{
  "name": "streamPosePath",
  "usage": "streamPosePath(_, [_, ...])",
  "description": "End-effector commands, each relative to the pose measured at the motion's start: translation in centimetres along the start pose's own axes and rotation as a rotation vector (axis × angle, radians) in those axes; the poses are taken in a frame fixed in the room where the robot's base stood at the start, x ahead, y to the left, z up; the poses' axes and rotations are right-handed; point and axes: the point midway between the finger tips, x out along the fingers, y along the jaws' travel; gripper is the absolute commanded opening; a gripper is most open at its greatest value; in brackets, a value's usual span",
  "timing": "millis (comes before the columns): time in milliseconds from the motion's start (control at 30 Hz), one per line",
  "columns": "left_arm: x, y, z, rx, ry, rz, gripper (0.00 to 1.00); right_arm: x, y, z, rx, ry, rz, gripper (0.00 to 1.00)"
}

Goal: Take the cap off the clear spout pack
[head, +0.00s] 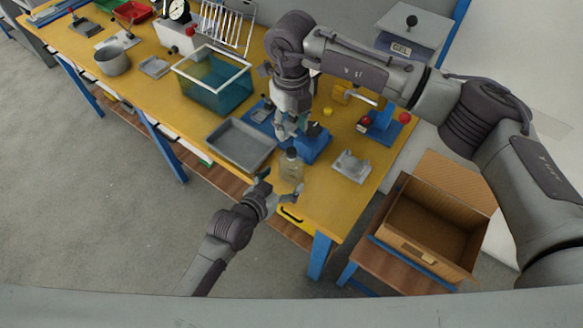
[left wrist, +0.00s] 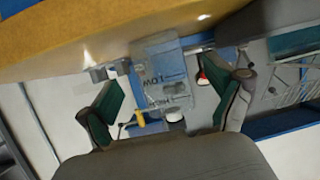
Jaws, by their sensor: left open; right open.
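The clear spout pack (head: 291,170) stands upright near the table's front edge in the head view, with a dark cap (head: 291,152) on top. My left gripper (head: 281,184) is open in front of the pack, its fingers spread to either side of the pack's lower part in the picture. I cannot tell whether they touch it. My right gripper (head: 288,132) is open, pointing down above and behind the cap, near a blue fixture (head: 314,147).
A grey tray (head: 214,143) lies left of the pack, and a small grey metal part (head: 351,166) to its right. A tank with teal contents (head: 193,86) stands further back. An open cardboard box (head: 397,240) sits on a low stand at right. Red-knobbed equipment (head: 366,121) stands behind.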

Motion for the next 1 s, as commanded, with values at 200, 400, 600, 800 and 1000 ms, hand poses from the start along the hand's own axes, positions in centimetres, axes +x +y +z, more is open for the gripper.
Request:
streamPosePath(200, [3.5,0.0,0.0,-0.001,0.0,0.001,0.92,0.0,0.0,0.0,-0.001,0.0,0.001,0.47])
streamPosePath(400, [4.9,0.0,0.0,0.0,0.0,0.0,0.92,0.0,0.1,0.0,-0.001,0.0,0.002,0.47])
streamPosePath(600, [5.0,0.0,0.0,0.0,-0.001,0.0,0.92,0.0,0.1,0.0,-0.001,0.0,0.002,0.47])
streamPosePath(800, [5.0,0.0,0.0,0.0,-0.001,0.0,0.75,0.0,0.1,0.0,-0.001,0.0,0.002,0.47])
streamPosePath(1000, [5.0,0.0,0.1,0.0,-0.001,0.0,0.42,0.0,0.1,0.0,-0.001,0.0,0.002,0.47])
